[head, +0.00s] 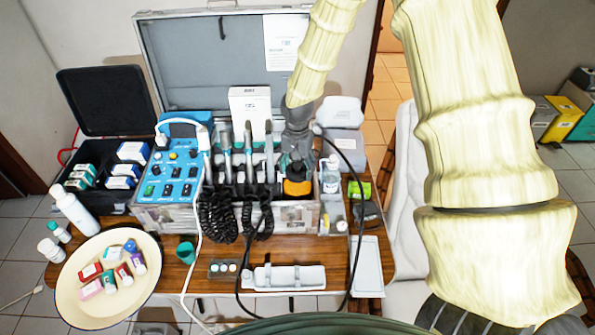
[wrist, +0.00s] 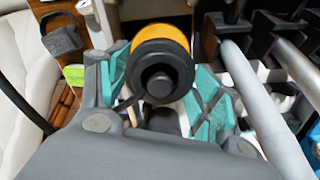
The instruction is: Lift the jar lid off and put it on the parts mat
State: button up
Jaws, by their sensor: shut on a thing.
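The jar (head: 297,187) is amber-orange and stands at the right end of the open case's front row. It also shows in the wrist view as an orange rim (wrist: 166,33) behind the lid. The jar lid (wrist: 158,77) is black and round with a central knob. My gripper (wrist: 160,82) has its teal-padded fingers on both sides of the lid and is shut on it. In the head view my gripper (head: 297,160) points down over the jar. Whether the lid touches the jar is unclear. A pale flat rectangle (head: 367,268), apparently the parts mat, lies at the table's front right.
Handpieces (head: 248,150) with coiled black cords stand left of my gripper. A clear bottle (head: 332,175) stands close on its right. A white instrument tray (head: 290,277) lies left of the mat.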

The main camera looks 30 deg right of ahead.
jog(key=shift+r+b, duration=0.4)
jog(key=shift+r, duration=0.35)
jog(key=shift+s+a+r+b, duration=0.1)
jog(key=shift+r+b, duration=0.2)
jog(key=shift+r, duration=0.05)
jog(key=s+a+r+b, duration=0.1)
jog(key=s+a+b, duration=0.4)
jog(key=s+a, duration=0.5)
jog(key=shift+s+r, duration=0.3)
jog(key=shift+s, duration=0.8)
